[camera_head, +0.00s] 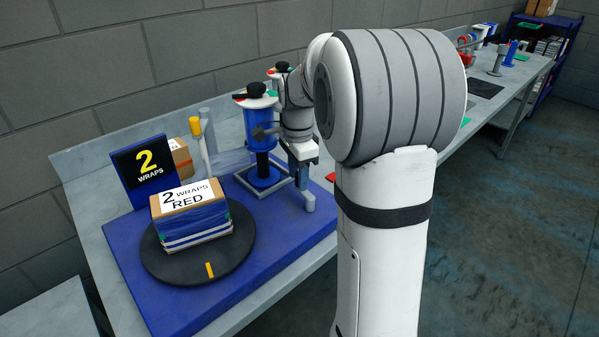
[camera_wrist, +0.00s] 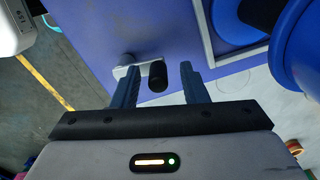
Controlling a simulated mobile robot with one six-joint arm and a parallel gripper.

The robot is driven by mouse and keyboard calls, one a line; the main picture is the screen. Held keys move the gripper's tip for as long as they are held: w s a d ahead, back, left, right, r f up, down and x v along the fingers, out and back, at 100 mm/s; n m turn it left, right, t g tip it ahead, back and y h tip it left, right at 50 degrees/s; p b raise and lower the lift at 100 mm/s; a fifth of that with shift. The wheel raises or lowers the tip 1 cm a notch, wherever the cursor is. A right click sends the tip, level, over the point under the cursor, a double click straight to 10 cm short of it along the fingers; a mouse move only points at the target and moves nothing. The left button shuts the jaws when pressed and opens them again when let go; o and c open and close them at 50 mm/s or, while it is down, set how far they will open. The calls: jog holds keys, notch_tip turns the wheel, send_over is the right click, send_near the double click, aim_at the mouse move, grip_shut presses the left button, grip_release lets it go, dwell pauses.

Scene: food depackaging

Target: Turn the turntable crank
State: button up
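The black round turntable (camera_head: 165,266) sits on a blue base and carries a carton (camera_head: 195,216) wrapped in blue film, labelled "2 WRAPS RED". A yellow mark shows on the disc's front edge. In the wrist view the crank is a pale arm with an upright black knob (camera_wrist: 158,76). Its pale end (camera_head: 309,203) seems to show just below my gripper (camera_head: 301,182) in the head view. My gripper's two blue fingers (camera_wrist: 157,72) are spread, one on each side of the knob, with visible gaps. Contact depth cannot be told.
A blue film spool (camera_head: 259,125) stands on a post behind the crank. A "2 WRAPS" sign (camera_head: 146,168) and a yellow-topped post (camera_head: 195,127) stand behind the turntable. The blue base (camera_head: 125,250) ends near the table's front edge.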

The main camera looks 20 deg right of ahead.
jog(key=shift+r, duration=0.1)
notch_tip(320, 180, up, 8)
jog(key=shift+f, duration=0.2)
dwell(0.3)
jog(key=shift+s+a+n, duration=0.2)
jog(key=shift+s+n, duration=0.1)
jog(key=shift+s, duration=0.05)
jog(key=s+a+f+n+t, duration=0.1)
jog(key=s+a+f+n, duration=0.1)
jog(key=s+n, duration=0.3)
jog(key=s+a+f+n+t, duration=0.1)
jog(key=s+a+f+n, duration=0.1)
jog(key=s+n, duration=0.4)
jog(key=s+a+f+n+t, duration=0.1)
jog(key=s+a+f+n, duration=0.2)
jog(key=s, duration=0.7)
jog(key=a+n, duration=0.1)
jog(key=n, duration=0.1)
jog(key=shift+a+n, duration=0.25)
jog(key=shift+n, duration=0.15)
jog(key=shift+f, duration=0.1)
jog(key=shift+c, duration=0.2)
